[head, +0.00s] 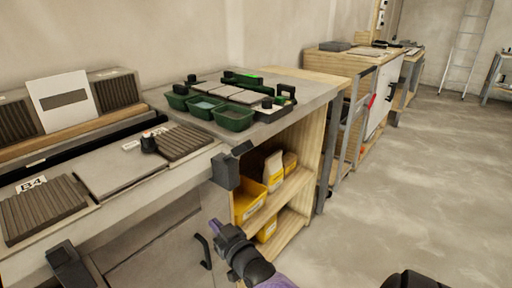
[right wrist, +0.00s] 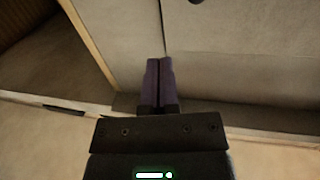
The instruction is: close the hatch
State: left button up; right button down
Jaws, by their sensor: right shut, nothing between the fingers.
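The hatch looks like the grey panel (head: 150,250) low on the front of the bench, with a black bar handle (head: 205,251) near its right side. How far it stands open is hard to tell. My right gripper (head: 214,226) is shut and empty, with purple fingers, just right of the handle and in front of the shelf unit. In the right wrist view the shut fingers (right wrist: 159,66) point at a pale panel (right wrist: 240,85) with a thin seam. Whether they touch it is unclear.
The worktop (head: 125,175) holds ribbed tiles (head: 45,208) and green bins (head: 233,117). Black brackets (head: 226,170) stick out from its front edge. Yellow bins (head: 248,200) stand in an open wooden shelf (head: 300,185).

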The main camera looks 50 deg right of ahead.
jog(key=s+p, duration=0.4)
jog(key=s, duration=0.6)
jog(key=s+a+f+n+g+y+p, duration=0.2)
jog(key=s+a+f+g+p, duration=0.35)
jog(key=s+f, duration=0.65)
pick_arm(q)
notch_tip(320, 180, up, 12)
jog(key=w+t+p, duration=0.1)
jog(key=w+p, duration=0.1)
jog(key=p, duration=0.1)
jog(key=shift+w, duration=0.3)
pick_arm(e)
jog(key=s+a+f+n+g, duration=0.1)
jog(key=s+g, duration=0.3)
jog(key=s, duration=0.4)
jog(key=s+a+f+n+g+y, duration=0.1)
jog(key=s+a+f+g, duration=0.2)
jog(key=s, duration=0.6)
jog(key=s+a+f+n+g, duration=0.1)
jog(key=s+a+f+g, duration=0.2)
jog(key=s+g, duration=0.2)
jog(key=s, duration=0.3)
jog(key=shift+s+a+n+y, duration=0.3)
jog(key=shift+s, duration=0.05)
pick_arm(q)
jog(key=shift+r, duration=0.1)
pick_arm(e)
jog(key=shift+g, duration=0.25)
